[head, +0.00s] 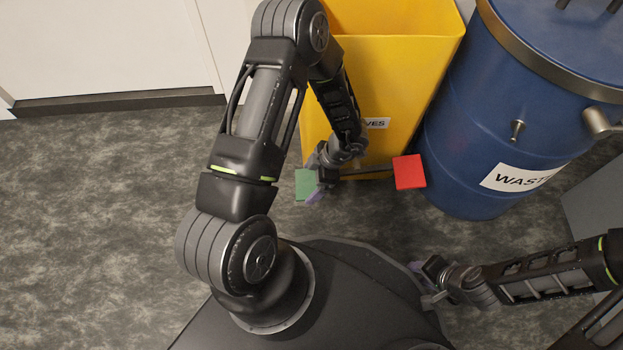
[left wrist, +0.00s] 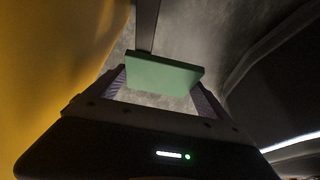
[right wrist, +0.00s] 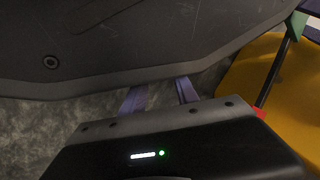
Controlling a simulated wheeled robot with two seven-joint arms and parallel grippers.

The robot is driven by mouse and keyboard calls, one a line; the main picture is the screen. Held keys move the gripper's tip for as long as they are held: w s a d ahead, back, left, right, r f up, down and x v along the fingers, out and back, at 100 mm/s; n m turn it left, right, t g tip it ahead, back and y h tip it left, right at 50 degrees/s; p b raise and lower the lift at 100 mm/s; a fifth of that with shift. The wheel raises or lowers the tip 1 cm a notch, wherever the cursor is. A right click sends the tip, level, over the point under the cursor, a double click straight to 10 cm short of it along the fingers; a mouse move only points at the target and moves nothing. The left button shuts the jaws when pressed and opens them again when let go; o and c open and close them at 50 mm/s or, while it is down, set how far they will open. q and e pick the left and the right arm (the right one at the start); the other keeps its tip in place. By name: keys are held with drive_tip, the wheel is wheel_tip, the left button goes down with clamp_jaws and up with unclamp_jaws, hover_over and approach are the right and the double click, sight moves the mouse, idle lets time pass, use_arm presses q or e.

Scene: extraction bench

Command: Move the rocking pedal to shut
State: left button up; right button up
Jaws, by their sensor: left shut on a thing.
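The rocking pedal is a dark bar (head: 370,171) with a green pad (head: 305,184) at its left end and a red pad (head: 409,172) at its right end, low in front of the yellow bin. My left gripper (head: 317,190) is shut on the green pad, which shows between its fingers in the left wrist view (left wrist: 163,74). My left wrist partly covers the bar and green pad in the head view. My right gripper (head: 424,284) is empty beside my base, its fingers apart in the right wrist view (right wrist: 160,95).
The yellow bin (head: 390,85) stands right behind the pedal, its label partly hidden by my left arm. A blue waste drum (head: 460,130) stands close to its right. Grey floor (head: 90,200) is clear on the left. A white door or panel (head: 100,45) is at the back left.

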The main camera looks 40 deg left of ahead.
use_arm(q)
drive_tip(key=c, duration=0.4)
drive_tip(key=p+v, duration=0.1)
drive_tip(key=p, duration=0.1)
drive_tip(key=p+v, duration=0.2)
drive_tip(key=p, duration=0.1)
drive_tip(key=p+v, duration=0.2)
drive_tip(key=p, duration=0.1)
drive_tip(key=shift+s+a+r, duration=0.2)
drive_tip(key=shift+r, duration=0.15)
drive_tip(key=shift+c, duration=0.2)
drive_tip(key=shift+w+d+r+p, duration=0.1)
drive_tip(key=shift+w+d+p, duration=0.05)
drive_tip(key=shift+p, duration=0.2)
drive_tip(key=o, duration=1.7)
drive_tip(key=shift+w, duration=0.1)
drive_tip(key=shift+o, duration=0.5)
